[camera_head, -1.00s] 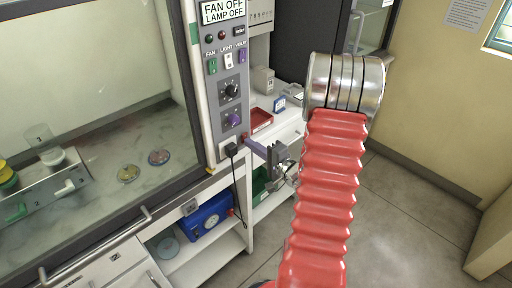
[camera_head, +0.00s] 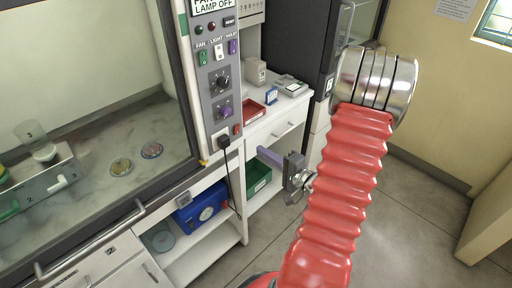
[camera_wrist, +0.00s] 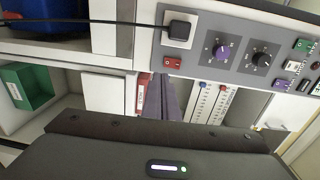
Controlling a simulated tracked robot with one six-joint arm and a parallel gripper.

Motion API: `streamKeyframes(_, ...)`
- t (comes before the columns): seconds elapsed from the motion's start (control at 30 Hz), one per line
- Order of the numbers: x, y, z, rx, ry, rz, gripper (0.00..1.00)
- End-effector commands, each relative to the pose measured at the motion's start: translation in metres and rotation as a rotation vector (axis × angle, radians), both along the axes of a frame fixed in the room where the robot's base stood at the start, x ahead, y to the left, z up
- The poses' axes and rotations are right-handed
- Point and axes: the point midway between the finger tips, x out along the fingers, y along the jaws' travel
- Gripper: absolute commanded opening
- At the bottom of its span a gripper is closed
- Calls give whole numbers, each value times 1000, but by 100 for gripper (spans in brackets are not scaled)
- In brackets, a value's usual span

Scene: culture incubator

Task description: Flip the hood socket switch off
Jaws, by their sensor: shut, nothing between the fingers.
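The hood's grey control panel (camera_head: 217,95) stands upright at the right of the hood. A small red rocker switch (camera_head: 237,129) sits near its bottom, beside a socket with a black plug (camera_head: 223,142) in it. In the wrist view the red switch (camera_wrist: 172,62) lies beside the white socket plate (camera_wrist: 178,43); which way it is set I cannot tell. My gripper (camera_head: 262,151) is shut and empty, its purple fingers to the right of the switch and below it, apart from the panel. The wrist view shows the fingers (camera_wrist: 162,82) together, just below the switch in the picture.
Green, white and violet switches and two knobs (camera_head: 222,82) are higher on the panel. A black cord hangs from the plug. A blue device (camera_head: 202,208) and a green bin (camera_head: 258,178) are on shelves below. Floor at right is clear.

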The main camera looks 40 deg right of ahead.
Motion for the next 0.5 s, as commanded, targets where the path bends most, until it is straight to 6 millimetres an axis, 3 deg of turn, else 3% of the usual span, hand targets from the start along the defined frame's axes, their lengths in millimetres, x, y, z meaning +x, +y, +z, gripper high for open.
streamKeyframes(0.2, -26, -2, -3, 1, 0, -2, 0)
streamKeyframes(0.5, -42, -1, -5, 1, 0, 0, 0)
